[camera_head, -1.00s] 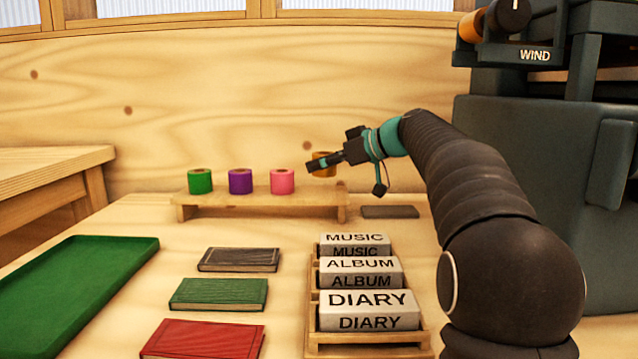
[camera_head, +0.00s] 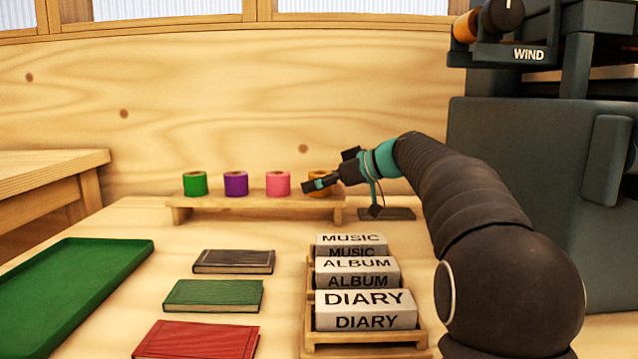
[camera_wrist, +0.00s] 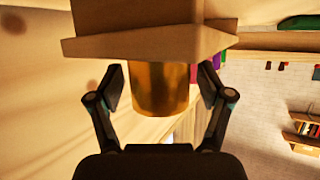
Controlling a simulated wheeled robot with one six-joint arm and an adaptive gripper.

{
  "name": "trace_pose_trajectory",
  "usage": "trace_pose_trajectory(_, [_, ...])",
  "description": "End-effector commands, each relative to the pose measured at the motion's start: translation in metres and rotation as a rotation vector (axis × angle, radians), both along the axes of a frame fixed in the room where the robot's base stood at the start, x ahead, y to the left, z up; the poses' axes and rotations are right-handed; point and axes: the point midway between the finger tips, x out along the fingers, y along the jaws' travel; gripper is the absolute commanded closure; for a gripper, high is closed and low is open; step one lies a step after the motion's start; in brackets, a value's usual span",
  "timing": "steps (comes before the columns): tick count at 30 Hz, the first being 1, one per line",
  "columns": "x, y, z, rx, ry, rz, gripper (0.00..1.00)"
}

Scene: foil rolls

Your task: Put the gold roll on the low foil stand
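The gold roll (camera_head: 318,182) is at the right end of the low wooden foil stand (camera_head: 255,204), in line with the other rolls and apparently standing upright on it. My gripper (camera_head: 314,185) partly hides it in the head view. In the wrist view the gold roll (camera_wrist: 160,88) is between the two fingers of my gripper (camera_wrist: 161,87), its end against the stand's board (camera_wrist: 150,45). The fingers are open, with a gap on both sides of the roll.
Green (camera_head: 195,183), purple (camera_head: 236,183) and pink (camera_head: 278,183) rolls stand left of the gold one. A dark flat pad (camera_head: 398,214) lies right of the stand. A labelled block rack (camera_head: 366,338), several books and a green tray (camera_head: 75,290) lie nearer. A dark machine (camera_head: 545,190) stands right.

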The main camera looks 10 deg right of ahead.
Motion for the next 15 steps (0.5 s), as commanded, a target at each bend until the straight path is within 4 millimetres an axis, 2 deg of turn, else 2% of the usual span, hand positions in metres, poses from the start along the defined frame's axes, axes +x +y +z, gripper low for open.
trace_pose_trajectory(9, [-0.001, -0.001, 0.006, 0.0, 0.0, -0.001, 0.21])
trace_pose_trajectory(15, [-0.02, -0.024, 0.017, 0.0, -0.002, -0.004, 0.21])
